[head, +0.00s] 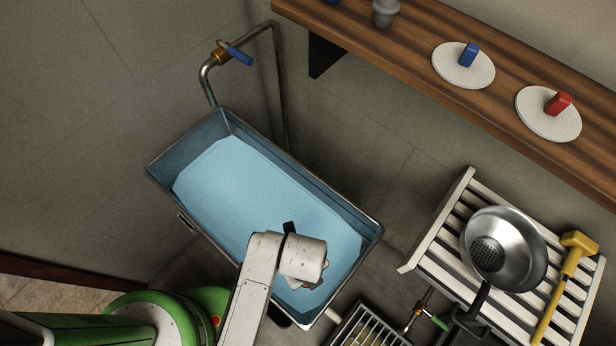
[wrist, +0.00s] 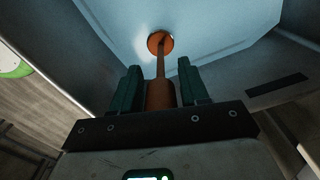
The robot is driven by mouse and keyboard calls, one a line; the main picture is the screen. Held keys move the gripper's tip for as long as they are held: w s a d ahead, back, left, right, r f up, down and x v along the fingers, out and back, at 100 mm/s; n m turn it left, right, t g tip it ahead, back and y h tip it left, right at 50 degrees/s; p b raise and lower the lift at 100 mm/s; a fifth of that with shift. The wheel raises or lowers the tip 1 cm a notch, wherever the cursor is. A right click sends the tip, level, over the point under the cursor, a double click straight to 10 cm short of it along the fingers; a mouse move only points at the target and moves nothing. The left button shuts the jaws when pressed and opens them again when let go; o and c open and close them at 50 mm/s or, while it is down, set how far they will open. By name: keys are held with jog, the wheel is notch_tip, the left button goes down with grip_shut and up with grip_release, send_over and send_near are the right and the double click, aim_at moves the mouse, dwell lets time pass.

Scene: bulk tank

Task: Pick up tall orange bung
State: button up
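The tall orange bung (wrist: 160,93) shows in the wrist view, with a thick grip near me, a thin stem and a round orange end at the pale blue water in the tank. My gripper (wrist: 160,80) has one dark green finger on each side of the thick grip. The gaps beside it are very narrow, and I cannot tell whether the fingers touch it. In the head view, my gripper (head: 304,286) is over the near right end of the tank (head: 318,184). There my wrist hides most of the bung.
The tank's raised metal walls surround my gripper. A pipe with a blue-handled valve (head: 238,54) rises behind it. At right, a slatted rack (head: 447,234) holds a metal pan (head: 518,245) and a yellow tool (head: 568,270). A wooden shelf (head: 400,52) runs above.

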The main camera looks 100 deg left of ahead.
grip_shut()
